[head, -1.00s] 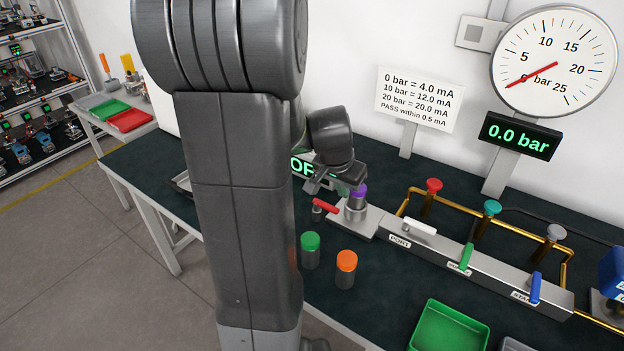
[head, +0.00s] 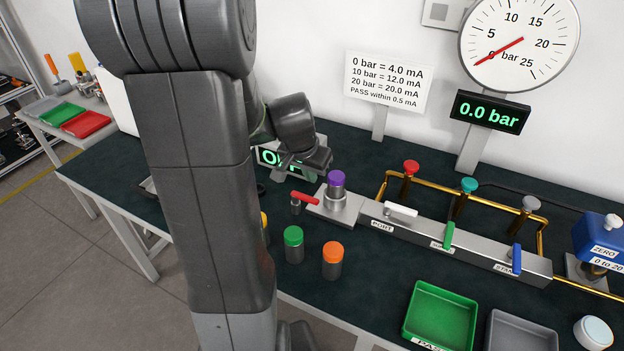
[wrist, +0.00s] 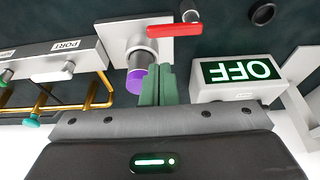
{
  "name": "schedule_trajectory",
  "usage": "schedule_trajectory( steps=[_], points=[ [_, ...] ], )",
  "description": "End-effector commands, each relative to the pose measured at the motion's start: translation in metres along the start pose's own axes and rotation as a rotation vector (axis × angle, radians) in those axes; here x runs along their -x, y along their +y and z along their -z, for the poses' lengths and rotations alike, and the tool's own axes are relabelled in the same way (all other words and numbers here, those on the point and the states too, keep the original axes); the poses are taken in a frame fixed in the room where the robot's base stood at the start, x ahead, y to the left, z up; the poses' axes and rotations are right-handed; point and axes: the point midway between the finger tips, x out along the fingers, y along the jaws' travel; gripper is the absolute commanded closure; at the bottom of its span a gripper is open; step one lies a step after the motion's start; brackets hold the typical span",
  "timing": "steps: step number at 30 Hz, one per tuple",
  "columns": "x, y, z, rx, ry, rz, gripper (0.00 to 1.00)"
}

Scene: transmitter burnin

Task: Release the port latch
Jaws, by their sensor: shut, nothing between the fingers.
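The port latch is a red lever (head: 305,198) on a small post at the left of the silver port block (head: 350,212). It also shows at the top of the wrist view (wrist: 172,30). A purple-capped transmitter (head: 336,180) stands upright in the port block, its purple cap (wrist: 138,80) left of my fingers in the wrist view. My gripper (head: 322,165) is behind and slightly left of the transmitter. Its green fingertips (wrist: 158,85) are shut and empty, close beside the purple cap; whether they touch it I cannot tell. The lever is clear of them.
An OFF display (wrist: 240,72) stands close to my gripper. Green-capped (head: 293,245) and orange-capped (head: 332,260) transmitters stand in front. A manifold (head: 455,240) with a white PORT handle (head: 401,210) and brass pipes extends right. A green tray (head: 440,315) is at the front.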

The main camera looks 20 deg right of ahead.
Motion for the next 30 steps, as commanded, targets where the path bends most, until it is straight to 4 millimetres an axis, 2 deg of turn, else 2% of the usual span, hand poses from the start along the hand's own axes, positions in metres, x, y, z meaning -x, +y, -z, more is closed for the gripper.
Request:
schedule_trajectory(
  steps=[9,15,21,30],
  points=[
    [-0.052,0.001,-0.001,0.0,-0.005,-0.003,1.0],
    [-0.076,0.001,-0.001,-0.001,-0.004,-0.002,1.0],
    [-0.087,0.0,-0.001,0.001,-0.002,-0.001,1.0],
    [-0.088,0.0,-0.001,0.0,-0.001,0.0,1.0]
  ],
)
